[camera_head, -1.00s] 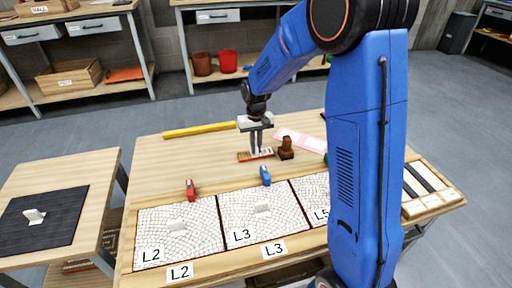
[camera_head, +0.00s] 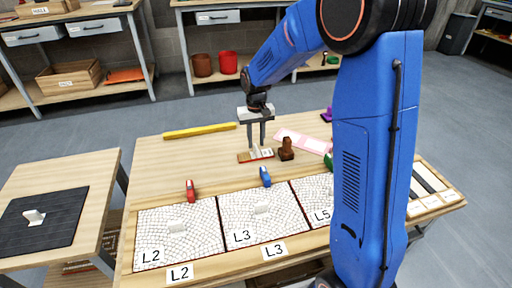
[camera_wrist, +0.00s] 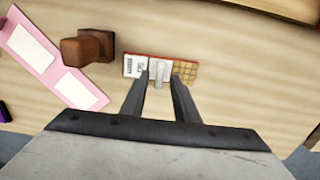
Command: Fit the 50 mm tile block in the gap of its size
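I cannot tell which is 50 mm or whether any is seated. The L5 panel is partly hidden by my arm.
A brown knobbed stamp (camera_head: 286,150) stands just right of the card. A pink sheet (camera_head: 294,140) lies behind. A red clip (camera_head: 191,191) and a blue clip (camera_head: 265,176) stand at the panels' back edge. A yellow bar (camera_head: 199,130) lies at the rear.

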